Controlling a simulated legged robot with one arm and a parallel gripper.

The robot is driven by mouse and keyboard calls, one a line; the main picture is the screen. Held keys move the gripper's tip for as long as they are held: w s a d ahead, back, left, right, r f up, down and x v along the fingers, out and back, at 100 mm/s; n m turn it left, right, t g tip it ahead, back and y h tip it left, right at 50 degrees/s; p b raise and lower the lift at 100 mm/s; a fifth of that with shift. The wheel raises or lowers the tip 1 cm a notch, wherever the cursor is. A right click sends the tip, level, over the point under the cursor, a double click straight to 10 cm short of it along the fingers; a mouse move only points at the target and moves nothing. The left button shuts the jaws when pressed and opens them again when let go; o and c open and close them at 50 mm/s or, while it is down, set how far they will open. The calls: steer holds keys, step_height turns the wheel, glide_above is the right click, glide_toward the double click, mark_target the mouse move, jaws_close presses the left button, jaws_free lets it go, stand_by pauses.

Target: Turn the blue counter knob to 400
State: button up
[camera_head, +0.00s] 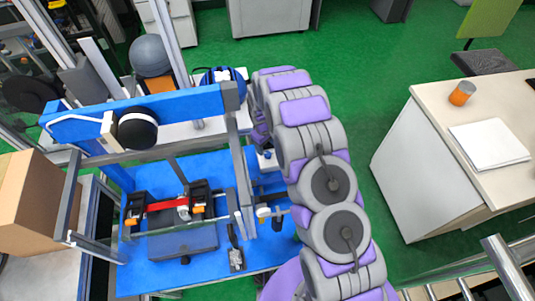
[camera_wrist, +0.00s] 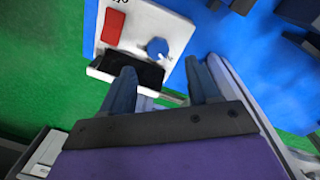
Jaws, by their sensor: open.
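The blue counter knob (camera_wrist: 157,48) sits on a white panel (camera_wrist: 150,22) in the wrist view, beside a red rectangle (camera_wrist: 113,27). My gripper (camera_wrist: 160,68) is open. Its two dark fingers point toward the panel, with the knob ahead of and between their tips in the picture. The fingers look apart from the knob, and nothing is between them. The number that the counter reads is not legible. In the head view, my purple and grey arm hides most of this area, and my fingers cannot be made out there.
The blue drop tower frame (camera_head: 150,110) stands left of my arm on a blue base (camera_head: 135,275). A dark tray-like opening (camera_wrist: 132,68) lies at the panel's near edge. A white desk (camera_head: 415,160) with an orange cup (camera_head: 462,93) stands right. Green floor is free between.

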mark_target(266, 154)
steer(key=f, duration=0.4)
steer(key=f+b, duration=0.1)
steer(key=f, duration=0.1)
steer(key=shift+w+d, duration=0.1)
steer(key=shift+d, duration=0.15)
steer(key=shift+d+f, duration=0.15)
steer(key=shift+d, duration=0.25)
steer(key=shift+a, duration=0.35)
steer(key=shift+c, duration=0.7)
steer(key=shift+a, duration=0.3)
steer(key=shift+c, duration=1.4)
steer(key=shift+d, duration=0.35)
steer(key=c, duration=0.5)
steer(key=shift+c, duration=0.6)
